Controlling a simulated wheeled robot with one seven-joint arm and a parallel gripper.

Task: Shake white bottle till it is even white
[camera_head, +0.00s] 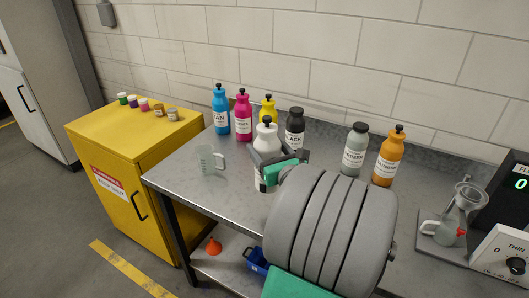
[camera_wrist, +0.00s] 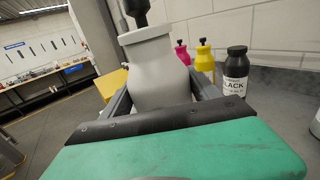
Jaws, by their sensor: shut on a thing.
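The white bottle (camera_head: 267,140) with a black cap stands out above my gripper (camera_head: 281,172) in the head view, over the metal bench. It looks light grey-white, and its label is mostly hidden behind my gripper and arm. In the wrist view the white bottle (camera_wrist: 155,68) fills the middle, tilted slightly in the picture, with its black cap cut off by the top edge. My gripper (camera_wrist: 160,100) is shut around its body, one finger on each side. I cannot tell whether the bottle touches the bench.
On the metal bench (camera_head: 215,185) stand cyan (camera_head: 221,110), magenta (camera_head: 242,115), yellow (camera_head: 267,108), black (camera_head: 295,128), grey (camera_head: 355,149) and orange (camera_head: 388,157) bottles. A clear beaker (camera_head: 207,160) is at left. A flask on a scale (camera_head: 455,215) is at right.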

